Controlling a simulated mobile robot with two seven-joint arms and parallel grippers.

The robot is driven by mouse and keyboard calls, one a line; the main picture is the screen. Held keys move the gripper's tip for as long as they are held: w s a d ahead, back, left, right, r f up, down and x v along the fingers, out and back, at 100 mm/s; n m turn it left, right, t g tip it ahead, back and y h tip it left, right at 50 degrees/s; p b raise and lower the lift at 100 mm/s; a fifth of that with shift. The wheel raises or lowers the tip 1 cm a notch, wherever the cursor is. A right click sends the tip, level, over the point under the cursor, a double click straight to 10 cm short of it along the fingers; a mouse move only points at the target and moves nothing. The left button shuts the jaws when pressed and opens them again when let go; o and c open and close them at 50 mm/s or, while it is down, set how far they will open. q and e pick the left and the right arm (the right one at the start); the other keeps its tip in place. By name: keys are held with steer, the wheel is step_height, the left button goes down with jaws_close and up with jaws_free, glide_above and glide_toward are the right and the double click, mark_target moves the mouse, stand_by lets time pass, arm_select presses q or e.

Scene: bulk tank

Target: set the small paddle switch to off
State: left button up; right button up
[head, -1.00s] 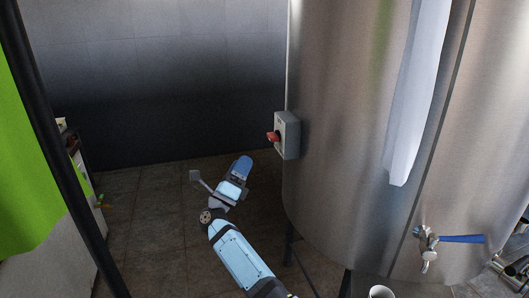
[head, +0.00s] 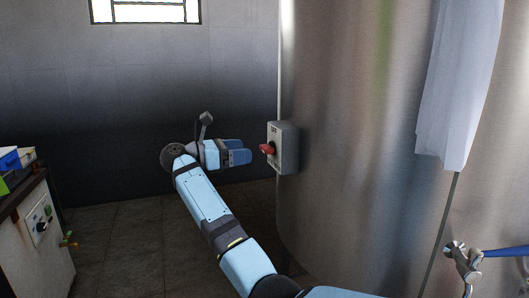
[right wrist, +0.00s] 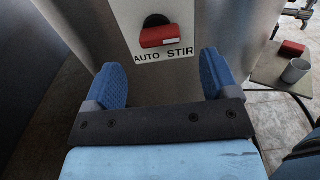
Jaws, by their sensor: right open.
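A grey switch box (head: 285,147) is fixed to the left side of the steel tank and carries a red paddle (head: 267,149). In the right wrist view the red paddle (right wrist: 160,37) lies roughly level across a black hub, above the words AUTO STIR on a pale plate (right wrist: 166,55). My right gripper (head: 248,151) is just left of the paddle in the head view, pointing toward it, apart from it. In the right wrist view its two blue fingers (right wrist: 161,68) are spread, with nothing between them. My left gripper is out of view.
The steel tank (head: 355,200) fills the right side, with a white cloth (head: 458,85) and a blue-handled tap (head: 465,258). A cabinet (head: 35,250) with another control panel stands at left.

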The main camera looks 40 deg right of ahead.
mark_target(262, 148)
steer(key=b+x, duration=0.1)
steer(key=x, duration=0.6)
steer(key=shift+d, duration=0.15)
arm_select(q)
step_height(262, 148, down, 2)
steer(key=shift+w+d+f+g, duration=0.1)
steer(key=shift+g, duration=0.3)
arm_select(e)
steer(key=c, duration=0.9)
